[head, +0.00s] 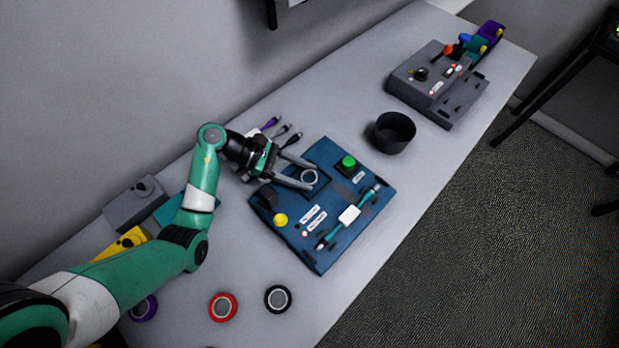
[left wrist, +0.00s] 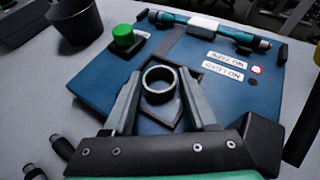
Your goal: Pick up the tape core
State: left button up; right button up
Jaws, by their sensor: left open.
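The tape core is a light grey ring (head: 309,177) in a dark recess on the blue board (head: 325,262). In the left wrist view the ring (left wrist: 159,71) stands between my two fingers, with a gap on each side. My left gripper (head: 308,176) is open, its fingers reaching to either side of the ring. It also shows in the left wrist view (left wrist: 160,92). My right gripper is not in view.
The board carries a green button (head: 348,162), a yellow knob (head: 280,220) and a teal cable piece with a white block (head: 349,214). A black cup (head: 394,132) stands to the right. Tape rolls, one red (head: 222,307) and one black (head: 278,298), lie in front.

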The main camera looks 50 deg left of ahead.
pick_arm(q)
grip_shut()
dwell(0.3)
jog(key=shift+r+p, duration=0.3)
jog(key=shift+r, duration=0.2)
notch_tip(320, 180, up, 3)
jog(key=shift+f+p, duration=0.1)
jog(key=shift+p, duration=0.6)
jog(key=s+d+r+p, duration=0.1)
jog(key=s+d+r, duration=0.1)
jog(key=s+r, duration=0.1)
jog(key=s+d+r+p, duration=0.2)
jog(key=s+r, duration=0.1)
jog(key=s, duration=0.2)
jog(key=s+d+r+p, duration=0.1)
jog(key=s+d+r, duration=0.1)
jog(key=s+r, duration=0.1)
jog(key=shift+s+d+r+p, duration=0.1)
jog(key=shift+s+d+p, duration=0.2)
jog(key=shift+s, duration=0.4)
